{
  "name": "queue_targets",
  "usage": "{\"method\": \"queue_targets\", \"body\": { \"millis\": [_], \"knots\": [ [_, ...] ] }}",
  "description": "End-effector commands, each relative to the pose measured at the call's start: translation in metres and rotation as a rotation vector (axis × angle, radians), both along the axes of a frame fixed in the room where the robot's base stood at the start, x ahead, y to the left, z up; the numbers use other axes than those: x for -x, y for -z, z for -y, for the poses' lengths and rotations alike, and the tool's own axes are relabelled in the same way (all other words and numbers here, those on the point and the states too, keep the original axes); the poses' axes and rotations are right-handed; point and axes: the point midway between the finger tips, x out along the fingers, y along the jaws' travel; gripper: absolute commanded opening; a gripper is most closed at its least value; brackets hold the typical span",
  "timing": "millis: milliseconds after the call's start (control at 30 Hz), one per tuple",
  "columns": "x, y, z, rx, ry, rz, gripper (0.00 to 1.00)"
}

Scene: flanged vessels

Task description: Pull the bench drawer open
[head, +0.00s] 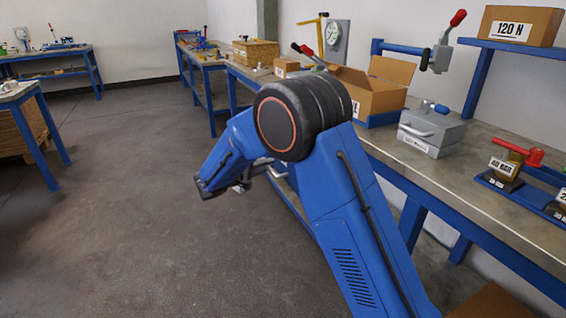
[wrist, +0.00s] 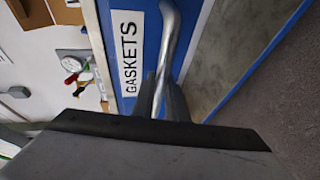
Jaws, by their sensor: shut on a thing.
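The bench drawer's blue front (wrist: 195,50) fills the middle of the wrist view, with a white label (wrist: 130,60) reading GASKETS. A bent metal bar handle (wrist: 172,35) runs beside the label. My gripper (wrist: 160,92) is shut on this handle, its dark fingers on both sides of the bar. In the head view my gripper (head: 241,186) is small and partly hidden, low beside the right-hand bench. My arm covers the drawer there, and I cannot tell how far it stands open.
The long bench (head: 480,200) at right carries an open cardboard box (head: 375,95), a grey case (head: 432,132) and clamp stands. Another bench (head: 60,55) stands far left. The grey floor (head: 130,200) is clear left of my arm.

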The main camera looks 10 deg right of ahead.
Motion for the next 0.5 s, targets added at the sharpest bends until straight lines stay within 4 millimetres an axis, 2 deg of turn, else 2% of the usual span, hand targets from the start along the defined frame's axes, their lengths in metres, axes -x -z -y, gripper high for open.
{"method": "queue_targets", "body": {
  "millis": [33,200,500],
  "knots": [
    [0.004,0.001,-0.011,0.000,-0.002,-0.001,0.00],
    [0.011,0.001,-0.035,0.000,-0.001,-0.001,0.00],
    [0.017,0.001,-0.052,0.000,0.001,-0.002,0.00]
  ]
}}
